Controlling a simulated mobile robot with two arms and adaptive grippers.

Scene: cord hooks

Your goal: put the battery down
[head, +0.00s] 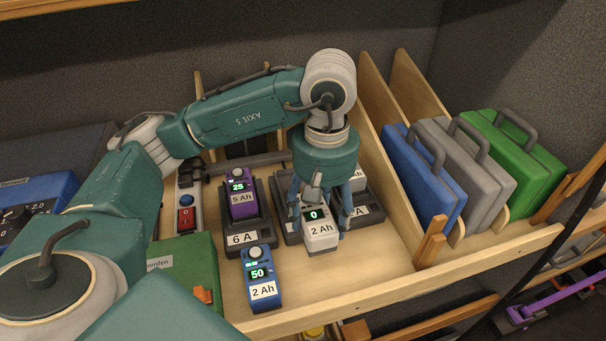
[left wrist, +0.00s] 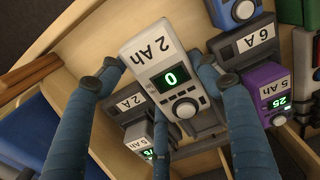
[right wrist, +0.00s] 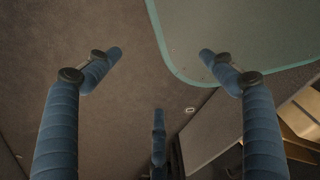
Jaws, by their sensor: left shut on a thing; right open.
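A light grey battery (head: 320,242) labelled 2 Ah, its green display reading 0, is between the fingers of my left gripper (head: 317,222). The left gripper is shut on it, over the wooden shelf (head: 365,266). The battery also fills the middle of the left wrist view (left wrist: 158,62), in front of the chargers. I cannot tell whether its underside touches anything. My right gripper (right wrist: 160,58) is open and empty in the right wrist view, away from the shelf objects.
A purple 5 Ah battery (head: 239,192) sits in a charger (head: 241,239) marked 6 A. A blue 2 Ah battery (head: 260,280) stands near the front edge. Another charger (left wrist: 124,103) marked 2 A holds a pale 5 Ah battery (left wrist: 140,138). Cases (head: 425,190) stand right, beyond a divider.

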